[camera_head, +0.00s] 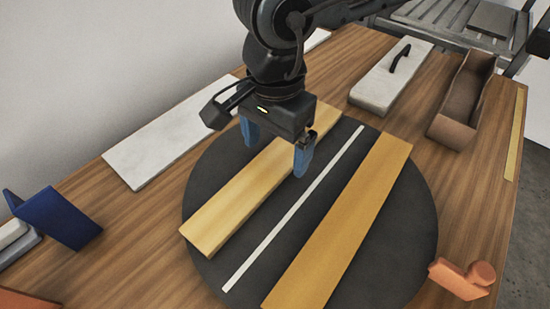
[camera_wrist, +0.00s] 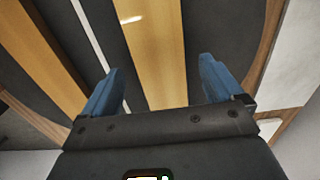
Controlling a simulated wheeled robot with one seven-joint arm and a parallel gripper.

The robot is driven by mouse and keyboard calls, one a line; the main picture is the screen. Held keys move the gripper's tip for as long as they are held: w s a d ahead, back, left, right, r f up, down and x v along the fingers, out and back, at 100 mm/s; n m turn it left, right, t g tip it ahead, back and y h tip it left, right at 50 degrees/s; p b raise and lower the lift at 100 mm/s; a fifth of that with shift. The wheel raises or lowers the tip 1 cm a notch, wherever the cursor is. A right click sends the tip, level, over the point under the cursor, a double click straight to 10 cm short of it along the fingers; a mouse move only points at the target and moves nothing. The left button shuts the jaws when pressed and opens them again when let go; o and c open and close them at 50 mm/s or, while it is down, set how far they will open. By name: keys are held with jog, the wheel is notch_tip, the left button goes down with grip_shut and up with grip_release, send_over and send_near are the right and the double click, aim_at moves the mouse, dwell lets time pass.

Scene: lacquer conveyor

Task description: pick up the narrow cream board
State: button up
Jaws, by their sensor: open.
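The narrow cream board (camera_head: 240,205) lies flat on a round black disc (camera_head: 385,285), left of a thin white strip (camera_head: 290,215). A second, more orange-tan board (camera_head: 340,230) lies right of the strip. My gripper (camera_head: 276,157) is open and empty over the far half of the cream board, one blue finger toward each long side. In the wrist view the cream board (camera_wrist: 155,50) runs between the open fingers (camera_wrist: 157,82). Its near end there is hidden behind the gripper body. I cannot tell exactly how high the fingertips are above the disc.
A white slab (camera_head: 165,145) lies on the wooden table left of the disc. A pale block with a black handle (camera_head: 390,80) and a brown trough (camera_head: 462,100) stand at the back right. A blue angled piece (camera_head: 55,218) is at left, an orange piece (camera_head: 463,280) at right.

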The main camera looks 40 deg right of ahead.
jog(key=shift+f, duration=0.9)
jog(key=c, duration=1.3)
jog(key=shift+r, duration=0.15)
